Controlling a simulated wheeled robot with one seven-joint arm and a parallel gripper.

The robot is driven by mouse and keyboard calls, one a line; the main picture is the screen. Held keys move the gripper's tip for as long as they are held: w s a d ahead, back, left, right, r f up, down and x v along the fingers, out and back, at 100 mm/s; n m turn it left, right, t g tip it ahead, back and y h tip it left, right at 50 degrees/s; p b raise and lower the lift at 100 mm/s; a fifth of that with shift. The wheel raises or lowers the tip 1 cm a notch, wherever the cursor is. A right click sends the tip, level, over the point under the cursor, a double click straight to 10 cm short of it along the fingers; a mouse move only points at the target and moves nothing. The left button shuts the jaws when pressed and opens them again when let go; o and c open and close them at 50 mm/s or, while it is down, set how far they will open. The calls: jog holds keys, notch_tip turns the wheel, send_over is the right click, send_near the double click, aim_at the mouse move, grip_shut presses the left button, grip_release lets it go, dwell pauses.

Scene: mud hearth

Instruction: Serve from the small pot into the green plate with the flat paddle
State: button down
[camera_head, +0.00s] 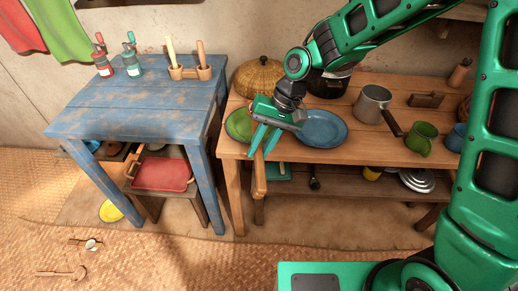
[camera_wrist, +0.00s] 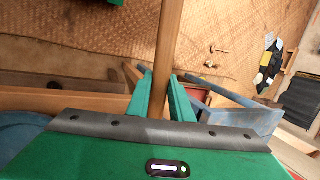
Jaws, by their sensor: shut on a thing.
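My gripper (camera_head: 266,140) is over the front left edge of the wooden table, pointing down. It is shut on a wooden paddle (camera_head: 259,178), which hangs below the fingers in front of the table edge. In the wrist view the paddle's shaft (camera_wrist: 169,40) runs between the two green fingers (camera_wrist: 162,98). The green plate (camera_head: 237,122) lies at the table's left end, just left of my gripper and partly hidden by it. A small grey pot (camera_head: 371,104) with a dark handle stands farther right on the table.
A blue plate (camera_head: 322,130) lies right of my gripper. A dark pot (camera_head: 328,84) and a woven basket (camera_head: 259,78) stand behind. A green mug (camera_head: 421,138) is at right. The blue table (camera_head: 140,98) stands left, across a narrow gap. Bare tabletop (camera_head: 372,147) shows before the grey pot.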

jog(key=shift+w+d+f+n+g+y, duration=0.15)
jog(key=shift+d+n+g+y, duration=0.15)
jog(key=shift+y, duration=1.95)
jog(key=shift+s+d+f+n+g+y, duration=0.15)
jog(key=shift+d+g+y, duration=0.25)
jog(key=shift+y, duration=1.8)
jog(key=shift+w+d+f+n+g+y, duration=0.1)
jog(key=shift+d+n+g+y, duration=0.2)
jog(key=shift+y, duration=1.95)
